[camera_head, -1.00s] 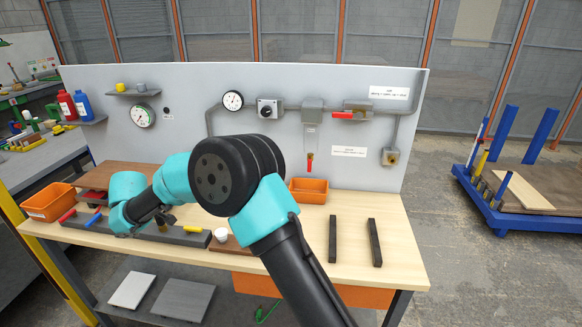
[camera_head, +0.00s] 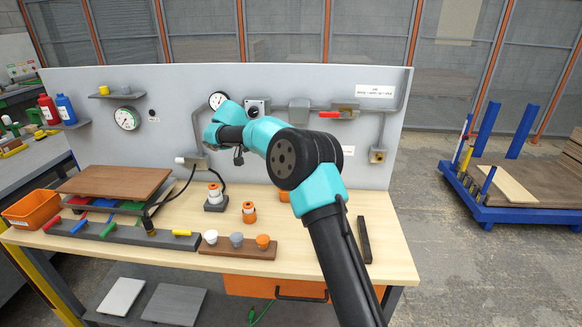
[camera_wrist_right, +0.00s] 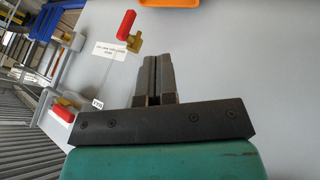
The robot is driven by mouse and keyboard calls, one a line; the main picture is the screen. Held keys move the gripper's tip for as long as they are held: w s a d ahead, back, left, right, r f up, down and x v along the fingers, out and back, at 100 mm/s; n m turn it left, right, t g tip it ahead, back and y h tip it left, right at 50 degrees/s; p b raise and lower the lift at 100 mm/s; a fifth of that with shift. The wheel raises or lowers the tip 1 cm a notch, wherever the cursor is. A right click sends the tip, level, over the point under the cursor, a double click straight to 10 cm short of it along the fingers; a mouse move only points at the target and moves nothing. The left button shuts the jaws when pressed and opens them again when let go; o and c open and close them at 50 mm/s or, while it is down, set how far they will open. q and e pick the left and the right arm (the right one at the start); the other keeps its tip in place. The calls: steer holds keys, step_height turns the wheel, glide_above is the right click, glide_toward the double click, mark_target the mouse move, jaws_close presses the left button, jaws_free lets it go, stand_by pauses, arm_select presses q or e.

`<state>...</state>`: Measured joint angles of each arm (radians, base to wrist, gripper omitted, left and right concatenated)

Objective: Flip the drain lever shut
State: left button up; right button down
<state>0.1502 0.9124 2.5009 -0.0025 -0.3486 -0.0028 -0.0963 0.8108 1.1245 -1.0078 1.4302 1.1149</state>
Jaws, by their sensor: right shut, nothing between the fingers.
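The lever with a short red handle (camera_wrist_right: 126,25) on a brass valve (camera_wrist_right: 135,43) appears to be the drain lever; the label (camera_wrist_right: 110,52) beside it is too small to read. Its handle points toward the orange bin in the right wrist view. In the head view my arm hides it. My right gripper (camera_wrist_right: 153,80) is shut and empty in front of the grey panel, apart from the lever. In the head view the wrist is raised at the panel and the fingertips cannot be made out. My left gripper is not in view.
A second red lever (camera_head: 330,114) lies horizontal on the panel's upper right; it also shows in the right wrist view (camera_wrist_right: 63,112). Gauges, a switch box (camera_head: 257,108) and pipes stick out of the panel. An orange bin (camera_wrist_right: 170,3) sits below. Plugs stand on the bench.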

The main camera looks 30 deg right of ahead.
steer(key=s+d+f, duration=0.2)
steer(key=d+f, duration=0.6)
steer(key=d, duration=0.1)
stand_by(0.6)
steer(key=shift+d, duration=0.15)
